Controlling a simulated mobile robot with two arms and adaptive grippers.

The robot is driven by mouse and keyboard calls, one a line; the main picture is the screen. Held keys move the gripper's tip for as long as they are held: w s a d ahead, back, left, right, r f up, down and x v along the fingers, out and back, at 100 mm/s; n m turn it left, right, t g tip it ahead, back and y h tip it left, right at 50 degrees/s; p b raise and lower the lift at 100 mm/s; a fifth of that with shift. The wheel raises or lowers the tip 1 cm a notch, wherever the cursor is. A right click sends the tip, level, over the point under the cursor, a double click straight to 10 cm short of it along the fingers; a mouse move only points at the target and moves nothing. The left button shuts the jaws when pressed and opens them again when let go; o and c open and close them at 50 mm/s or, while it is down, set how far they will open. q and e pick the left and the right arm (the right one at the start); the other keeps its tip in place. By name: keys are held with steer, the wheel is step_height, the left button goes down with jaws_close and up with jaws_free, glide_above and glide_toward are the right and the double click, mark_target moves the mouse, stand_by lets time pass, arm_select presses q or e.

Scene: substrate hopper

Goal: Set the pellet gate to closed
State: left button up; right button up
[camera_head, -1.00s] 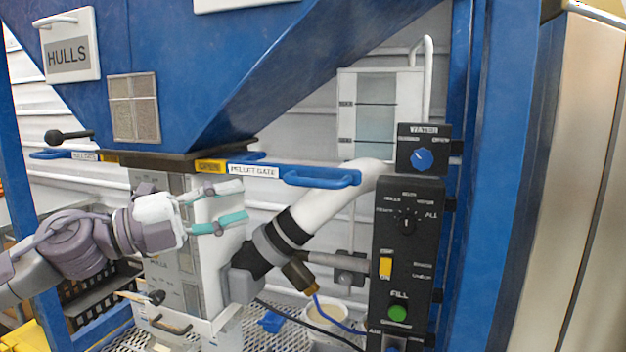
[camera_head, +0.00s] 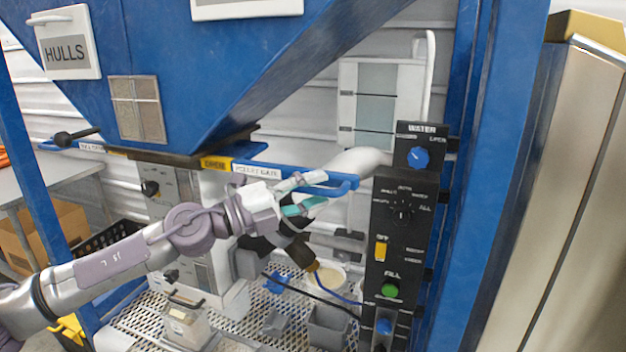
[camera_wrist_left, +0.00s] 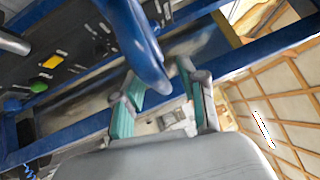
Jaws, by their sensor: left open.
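The pellet gate (camera_head: 258,172) is a blue slide bar under the blue hopper, with a white PELLET GATE label and a yellow tag that seems to read OPEN. Its blue loop handle (camera_head: 345,184) sticks out to the right. My left gripper (camera_head: 322,191) is open at this handle, with its teal-padded fingers partly overlapping it in the head view. In the left wrist view the blue handle (camera_wrist_left: 140,45) reaches down between the two open fingers (camera_wrist_left: 160,82). I cannot tell whether they touch it. My right gripper is not in view.
A black control panel (camera_head: 398,235) with a yellow switch and green button stands right of the handle, beside a blue post (camera_head: 490,180). A white pipe (camera_head: 355,163) runs close behind the handle. A mesh shelf (camera_head: 240,325) with small containers lies below.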

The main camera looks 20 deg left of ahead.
mark_target(285, 179)
arm_select(q)
jaws_close()
stand_by(0.3)
steer(key=shift+a+f+b, duration=0.2)
steer(key=shift+b, duration=0.1)
steer(key=a+b, duration=0.4)
steer(key=a, duration=0.2)
steer(key=shift+w+a+r, duration=0.15)
steer(key=shift+a+r, duration=0.05)
steer(key=shift+a, duration=0.15)
